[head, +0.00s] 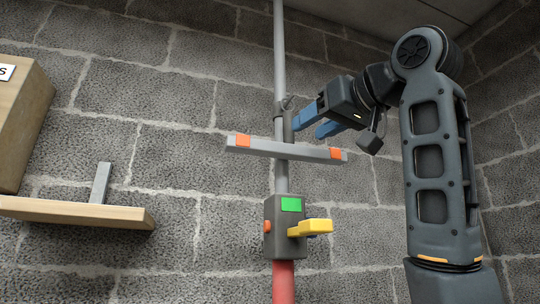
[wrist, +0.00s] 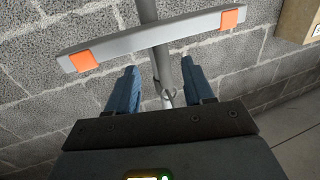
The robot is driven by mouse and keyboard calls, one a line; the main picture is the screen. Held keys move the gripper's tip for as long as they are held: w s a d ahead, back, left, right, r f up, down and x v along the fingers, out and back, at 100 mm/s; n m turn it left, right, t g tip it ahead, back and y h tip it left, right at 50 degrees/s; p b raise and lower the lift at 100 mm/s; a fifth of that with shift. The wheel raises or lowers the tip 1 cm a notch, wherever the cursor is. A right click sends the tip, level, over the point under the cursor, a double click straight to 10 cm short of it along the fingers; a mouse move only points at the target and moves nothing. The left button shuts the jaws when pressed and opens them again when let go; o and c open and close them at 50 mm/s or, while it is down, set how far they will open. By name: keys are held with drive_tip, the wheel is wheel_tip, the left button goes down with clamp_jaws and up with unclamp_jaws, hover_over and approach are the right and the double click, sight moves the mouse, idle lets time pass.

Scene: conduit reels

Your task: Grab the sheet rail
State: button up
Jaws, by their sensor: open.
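The sheet rail (head: 285,150) is a light grey bar with an orange patch near each end. It lies crosswise at a slight tilt on a vertical grey pipe (head: 280,60). In the wrist view the rail (wrist: 145,38) crosses beyond my fingertips, with the pipe (wrist: 148,10) behind it. My gripper (head: 308,128) is open and empty, just above the rail and near the pipe. In the wrist view my gripper (wrist: 159,64) has its two blue fingers apart, one to each side of the pipe, with the rail not between them.
A grey box (head: 270,240) with a green panel and a yellow handle (head: 311,228) sits on the pipe below the rail, above a red pipe section (head: 283,284). A wooden shelf (head: 75,212) with a grey upright and a brown box (head: 22,120) are at left. A block wall stands behind.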

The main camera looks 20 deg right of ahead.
sight(292, 137)
drive_tip(key=shift+w+a+r, duration=0.3)
drive_tip(key=shift+w, duration=0.3)
drive_tip(key=p+x, duration=0.3)
drive_tip(key=x, duration=0.3)
drive_tip(key=shift+w+a+f, duration=0.1)
drive_tip(key=shift+w+f, duration=0.05)
drive_tip(key=shift+w, duration=0.25)
clamp_jaws()
